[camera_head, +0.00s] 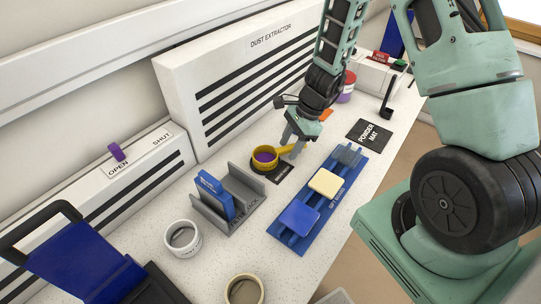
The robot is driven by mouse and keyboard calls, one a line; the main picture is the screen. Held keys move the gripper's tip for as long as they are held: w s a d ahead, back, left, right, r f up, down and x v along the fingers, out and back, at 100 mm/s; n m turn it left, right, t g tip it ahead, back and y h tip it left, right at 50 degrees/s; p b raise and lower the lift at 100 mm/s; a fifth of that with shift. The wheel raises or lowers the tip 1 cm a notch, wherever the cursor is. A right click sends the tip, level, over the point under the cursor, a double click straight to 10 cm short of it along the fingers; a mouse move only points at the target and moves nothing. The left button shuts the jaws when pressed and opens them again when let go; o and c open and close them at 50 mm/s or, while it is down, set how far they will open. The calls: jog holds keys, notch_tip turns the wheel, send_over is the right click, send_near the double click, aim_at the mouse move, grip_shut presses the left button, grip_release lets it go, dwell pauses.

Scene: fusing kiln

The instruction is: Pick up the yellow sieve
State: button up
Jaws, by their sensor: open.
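The yellow sieve (258,164) rests on a small dark mat (284,170) on the white speckled counter. Its round bowl shows purple inside and its handle points right, towards my gripper. My gripper (294,150) is open and points down at the handle end of the sieve. The fingers overlap the handle in this view. I cannot tell whether they are around it or only above it. No wrist view is given.
A blue rack (286,239) with coloured tiles lies in front. A grey holder (240,205) with a blue block stands left. The dust extractor (205,85) stands behind. The powder mat (369,134) lies right.

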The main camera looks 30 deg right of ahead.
jog(key=shift+f, duration=0.25)
dwell(0.3)
grip_shut()
